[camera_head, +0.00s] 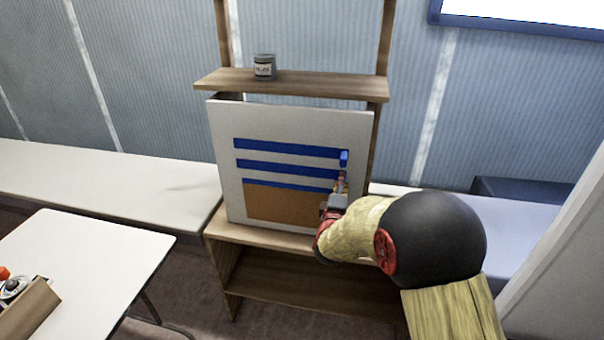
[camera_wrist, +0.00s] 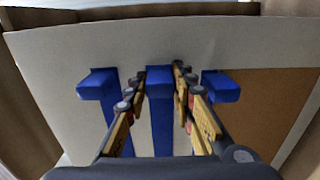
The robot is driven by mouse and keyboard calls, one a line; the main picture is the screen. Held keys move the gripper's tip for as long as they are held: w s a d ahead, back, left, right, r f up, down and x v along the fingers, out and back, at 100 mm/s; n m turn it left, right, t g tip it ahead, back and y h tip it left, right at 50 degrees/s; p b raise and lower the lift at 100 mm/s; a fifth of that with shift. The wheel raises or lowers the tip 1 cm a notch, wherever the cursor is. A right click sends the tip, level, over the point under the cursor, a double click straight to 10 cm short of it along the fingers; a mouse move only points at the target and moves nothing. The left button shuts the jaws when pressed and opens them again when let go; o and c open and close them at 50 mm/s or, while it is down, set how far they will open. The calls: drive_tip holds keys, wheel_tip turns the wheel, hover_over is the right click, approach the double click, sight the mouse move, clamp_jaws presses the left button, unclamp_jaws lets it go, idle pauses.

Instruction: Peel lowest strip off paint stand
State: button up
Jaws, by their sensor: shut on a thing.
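The paint stand is a pale board (camera_head: 295,120) standing upright on a wooden shelf unit, with an orange-brown painted area (camera_head: 285,205) low on it. Three blue strips cross it: the top strip (camera_head: 285,147), the middle strip (camera_head: 280,167) and the lowest strip (camera_head: 285,184), which borders the orange. In the wrist view the board looks turned, with the lowest strip (camera_wrist: 222,88) at right, partly behind a finger. My gripper (camera_head: 341,178) is at the strips' right ends. In the wrist view my gripper (camera_wrist: 160,75) is shut on the raised end of the middle strip (camera_wrist: 160,82).
A wooden shelf (camera_head: 300,84) with a small can (camera_head: 265,67) is above the board. A white table (camera_head: 90,250) stands front left, with items on it. A long pale bench (camera_head: 100,175) runs along the wall. A white post (camera_head: 560,240) rises at right.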

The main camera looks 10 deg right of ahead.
drive_tip(key=shift+s, duration=0.1)
drive_tip(key=p+v, duration=0.2)
drive_tip(key=v, duration=0.8)
drive_tip(key=shift+s+a+p, duration=0.15)
drive_tip(key=shift+s+p, duration=0.2)
drive_tip(key=shift+s, duration=0.05)
idle(0.6)
